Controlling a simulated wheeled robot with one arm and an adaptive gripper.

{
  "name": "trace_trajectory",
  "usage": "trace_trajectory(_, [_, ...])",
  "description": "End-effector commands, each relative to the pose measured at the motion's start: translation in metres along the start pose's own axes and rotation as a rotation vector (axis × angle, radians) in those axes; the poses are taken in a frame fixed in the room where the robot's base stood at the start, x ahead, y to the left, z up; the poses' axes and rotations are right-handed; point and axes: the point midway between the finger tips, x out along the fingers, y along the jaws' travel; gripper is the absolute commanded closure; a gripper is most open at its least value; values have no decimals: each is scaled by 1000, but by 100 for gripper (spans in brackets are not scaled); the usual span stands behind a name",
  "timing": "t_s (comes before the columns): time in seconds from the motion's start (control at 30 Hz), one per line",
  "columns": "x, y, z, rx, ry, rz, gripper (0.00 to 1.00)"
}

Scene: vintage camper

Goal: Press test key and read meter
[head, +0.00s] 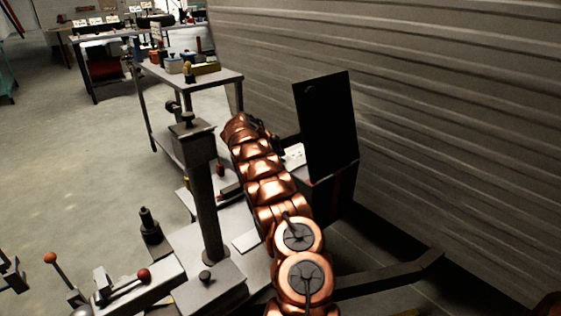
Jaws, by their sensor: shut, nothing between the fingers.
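A dark box (338,192) with a raised black lid or panel (325,125) stands by the corrugated wall. A small white face with dark marks (294,156) shows at its left, partly behind my arm. It may be the meter, but no reading can be made out. I cannot pick out the test key. My copper-coloured arm reaches up the middle of the view. The dark end of my gripper (269,138) shows only in part beyond the last link, left of the white face. It is shut and empty, and I cannot tell whether it touches anything.
A grey post machine (205,200) with a flat base stands close on the left of my arm. Red-knobbed levers (143,275) are at lower left. A trolley with small items (190,76) stands behind. Open floor (70,160) lies at left.

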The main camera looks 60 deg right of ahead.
Motion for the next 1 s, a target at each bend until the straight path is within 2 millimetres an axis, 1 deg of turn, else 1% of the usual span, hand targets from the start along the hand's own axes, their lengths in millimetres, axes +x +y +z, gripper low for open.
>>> trace_trajectory(0.6, [5,4,5,-1,-1,-1,100])
trace_trajectory(1.0, [6,4,4,0,0,0,100])
